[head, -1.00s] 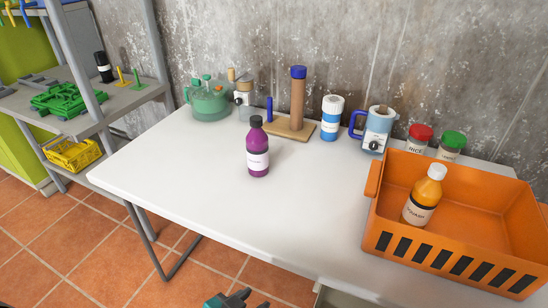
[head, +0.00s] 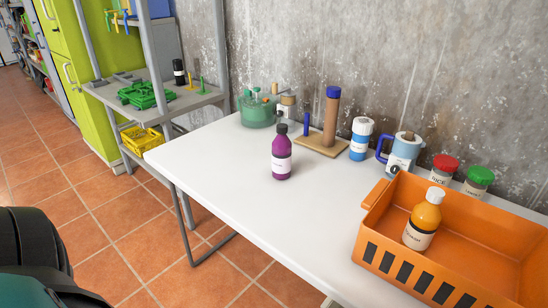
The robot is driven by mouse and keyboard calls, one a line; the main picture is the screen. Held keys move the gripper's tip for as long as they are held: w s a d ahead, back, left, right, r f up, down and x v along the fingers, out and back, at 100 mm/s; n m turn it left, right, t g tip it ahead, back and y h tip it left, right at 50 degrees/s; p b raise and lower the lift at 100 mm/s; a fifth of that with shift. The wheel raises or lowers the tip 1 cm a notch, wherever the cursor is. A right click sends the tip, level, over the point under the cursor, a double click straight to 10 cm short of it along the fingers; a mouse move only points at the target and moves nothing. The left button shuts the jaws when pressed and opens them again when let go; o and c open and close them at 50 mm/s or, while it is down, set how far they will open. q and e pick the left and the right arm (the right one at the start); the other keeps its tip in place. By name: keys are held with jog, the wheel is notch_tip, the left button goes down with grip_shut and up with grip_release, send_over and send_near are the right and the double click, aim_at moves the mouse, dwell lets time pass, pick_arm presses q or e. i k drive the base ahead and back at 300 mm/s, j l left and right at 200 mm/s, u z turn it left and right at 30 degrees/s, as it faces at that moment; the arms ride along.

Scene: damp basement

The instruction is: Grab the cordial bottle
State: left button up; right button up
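A purple bottle (head: 281,155) with a black cap and a white label stands upright on the white table (head: 225,170), left of the crate. An orange bottle (head: 424,217) with a white cap and a white label stands in the orange crate (head: 450,279), leaning slightly. The label texts are too small to read surely, so I cannot tell which bottle is the cordial. Neither bottle is held. Dark and teal parts of my own arm fill the lower left corner. Neither gripper's fingers show.
Behind the purple bottle stand a green pot (head: 257,110), a wooden stand with a brown roll (head: 331,120), a blue-white can (head: 360,140), a blue-handled device (head: 402,153) and two jars with red (head: 445,168) and green (head: 479,181) lids. The table's front left is clear.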

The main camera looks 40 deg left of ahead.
aim_at(282, 146)
jog(key=l+u, duration=0.15)
jog(key=u, duration=1.15)
